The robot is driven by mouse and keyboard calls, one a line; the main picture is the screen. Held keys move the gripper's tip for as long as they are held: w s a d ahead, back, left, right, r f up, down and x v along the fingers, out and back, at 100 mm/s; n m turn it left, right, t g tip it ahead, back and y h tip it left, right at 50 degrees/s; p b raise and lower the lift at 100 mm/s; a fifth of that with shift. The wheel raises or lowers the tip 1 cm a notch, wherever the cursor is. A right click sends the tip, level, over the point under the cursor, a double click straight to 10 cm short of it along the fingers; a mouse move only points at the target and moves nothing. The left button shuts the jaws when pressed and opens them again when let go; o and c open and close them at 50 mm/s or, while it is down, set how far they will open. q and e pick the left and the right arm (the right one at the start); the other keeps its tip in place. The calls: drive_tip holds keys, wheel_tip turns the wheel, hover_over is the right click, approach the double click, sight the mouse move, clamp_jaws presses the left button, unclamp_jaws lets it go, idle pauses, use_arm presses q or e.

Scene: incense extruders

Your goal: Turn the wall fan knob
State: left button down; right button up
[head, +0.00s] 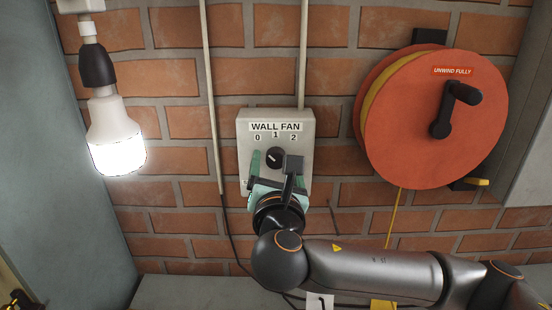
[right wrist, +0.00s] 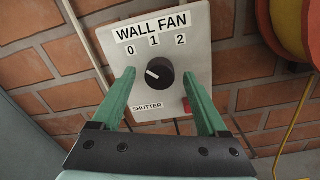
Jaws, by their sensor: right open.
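The wall fan box (head: 247,132) is a pale panel on the brick wall, labelled WALL FAN with 0, 1 and 2. Its round black knob (head: 274,156) also shows in the right wrist view (right wrist: 160,75), where its white mark points to the left, toward the 0 side. My right gripper (head: 275,165) is open in front of the box. In the right wrist view its green fingers (right wrist: 159,76) stand on either side of the knob, with visible gaps. I cannot tell the fingertips' depth relative to the knob. My left gripper is not in view.
A SHUTTER label (right wrist: 148,106) and a red part (right wrist: 187,105) sit low on the box, close to a finger. A lit bulb (head: 115,140) hangs at left. A large orange reel (head: 420,130) with a black crank is at right. Conduits run up the wall.

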drive_tip(key=shift+w, duration=0.45)
clamp_jaws()
idle(0.4)
